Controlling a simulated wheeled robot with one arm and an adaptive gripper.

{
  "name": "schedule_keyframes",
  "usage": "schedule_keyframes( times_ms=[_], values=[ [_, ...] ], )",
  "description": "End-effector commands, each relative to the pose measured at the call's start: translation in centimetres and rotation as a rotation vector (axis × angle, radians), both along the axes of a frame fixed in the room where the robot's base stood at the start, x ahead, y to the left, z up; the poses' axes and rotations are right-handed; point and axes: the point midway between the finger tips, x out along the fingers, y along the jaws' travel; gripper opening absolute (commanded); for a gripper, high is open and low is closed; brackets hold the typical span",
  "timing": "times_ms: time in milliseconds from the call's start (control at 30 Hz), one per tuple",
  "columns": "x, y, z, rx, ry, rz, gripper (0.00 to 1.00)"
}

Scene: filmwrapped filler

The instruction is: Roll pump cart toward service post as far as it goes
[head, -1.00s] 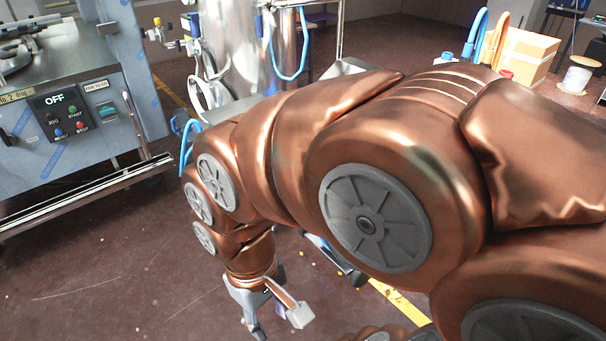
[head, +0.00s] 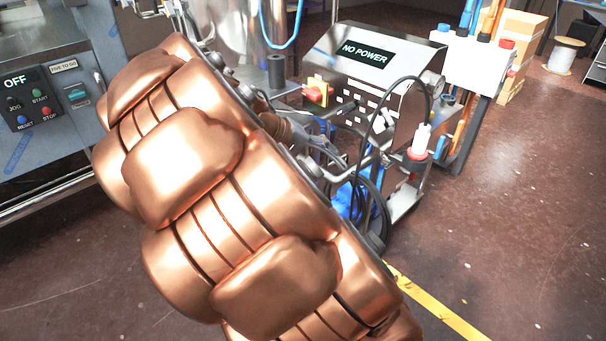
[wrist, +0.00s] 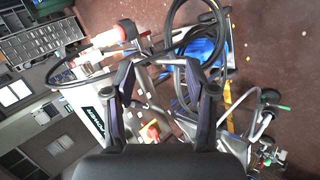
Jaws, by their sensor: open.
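The pump cart (head: 380,85) is a steel cabinet with a "NO POWER" display, a red-and-yellow switch, black hoses and a blue part low down. It stands at centre in the head view, and its cabinet also shows in the wrist view (wrist: 109,99). The service post (head: 463,66), white with blue and orange pipes, stands just behind and right of the cart. My gripper (head: 345,140) is at the cart's near side, partly hidden by my arm. In the wrist view my gripper (wrist: 158,76) has its fingers apart in front of cart parts and hoses. I cannot tell whether they touch.
A machine (head: 40,145) with an "OFF" panel stands at left. A steel tank (head: 232,35) is behind my arm. A cardboard box (head: 519,45) and a cable spool (head: 565,55) are at back right. The floor (head: 530,200) at right is clear, with a yellow line (head: 440,310).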

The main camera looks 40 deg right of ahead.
Motion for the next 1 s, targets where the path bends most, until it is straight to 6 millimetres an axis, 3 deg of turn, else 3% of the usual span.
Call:
schedule_keyframes(
  times_ms=[33, 300, 500, 633, 800, 1000],
  values=[
    [1.3, -1.5, -1.9, -0.054, 0.017, 0.002, 0.56],
    [9.1, -7.3, -6.8, -0.313, 0.092, 0.076, 0.56],
    [15.7, -9.8, -12.9, -0.448, 0.139, 0.194, 0.56],
    [19.3, -10.4, -17.0, -0.497, 0.157, 0.271, 0.56],
    [22.2, -10.4, -20.5, -0.526, 0.165, 0.34, 0.56],
    [23.1, -10.9, -21.7, -0.533, 0.167, 0.363, 0.56]
  ],
)
